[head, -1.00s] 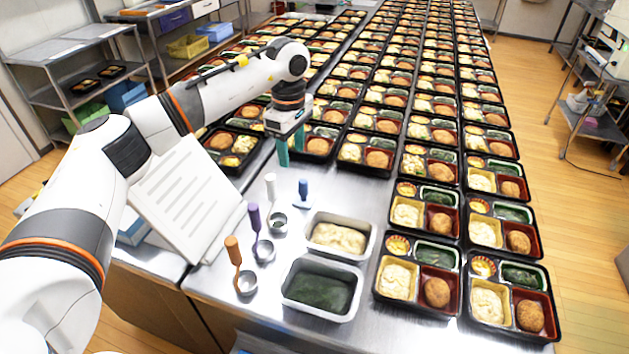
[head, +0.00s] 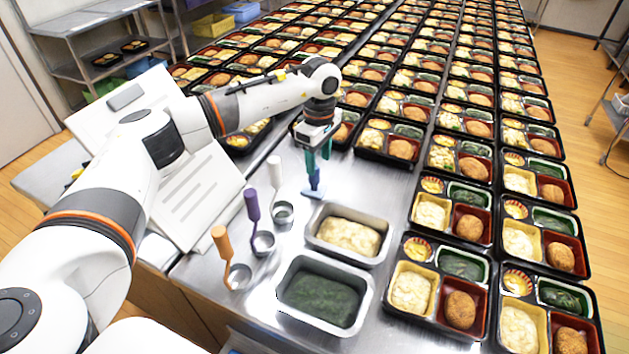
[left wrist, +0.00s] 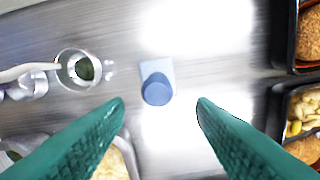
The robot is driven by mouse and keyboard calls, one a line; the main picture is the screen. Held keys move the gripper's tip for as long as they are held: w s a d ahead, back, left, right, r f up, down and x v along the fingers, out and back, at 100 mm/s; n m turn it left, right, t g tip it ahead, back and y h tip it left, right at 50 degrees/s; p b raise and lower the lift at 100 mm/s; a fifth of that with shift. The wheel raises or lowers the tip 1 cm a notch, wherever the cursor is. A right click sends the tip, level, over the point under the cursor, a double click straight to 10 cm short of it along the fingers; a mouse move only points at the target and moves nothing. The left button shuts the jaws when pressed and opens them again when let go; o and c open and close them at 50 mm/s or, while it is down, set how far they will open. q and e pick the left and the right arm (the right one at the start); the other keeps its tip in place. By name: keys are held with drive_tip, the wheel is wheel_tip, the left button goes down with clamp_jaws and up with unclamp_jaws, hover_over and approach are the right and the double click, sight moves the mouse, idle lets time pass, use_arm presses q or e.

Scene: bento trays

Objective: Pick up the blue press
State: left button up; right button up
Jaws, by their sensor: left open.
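The blue press (head: 314,183) stands upright on the steel table, behind the metal tray of pale food. In the left wrist view the blue press (left wrist: 156,88) is seen from above, with a round dark-blue handle top and a lighter blue base. My left gripper (head: 318,150), with teal fingers, is right above the press in the head view, its tips close to the handle. In the left wrist view my left gripper (left wrist: 161,103) is open, and the press shows in the gap, a little beyond the fingertips. My right gripper is not in view.
Left of the press are white, purple and orange-handled scoops (head: 274,175). In front are metal trays of pale food (head: 313,243) and dark greens (head: 281,297). Rows of filled bento trays (head: 411,222) stand right and behind. A white slotted stand (head: 205,195) is at left.

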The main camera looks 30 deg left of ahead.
sight(314, 178)
use_arm(q)
drive_tip(key=shift+f, duration=0.8)
drive_tip(key=f+p, duration=0.1)
drive_tip(key=f, duration=0.1)
drive_tip(key=a+f, duration=0.1)
drive_tip(key=f, duration=0.1)
drive_tip(key=shift+s+f+p, duration=0.1)
drive_tip(key=shift+s+p, duration=0.05)
drive_tip(key=shift+p, duration=0.2)
drive_tip(key=shift+f, duration=0.6)
drive_tip(key=c, duration=1.1)
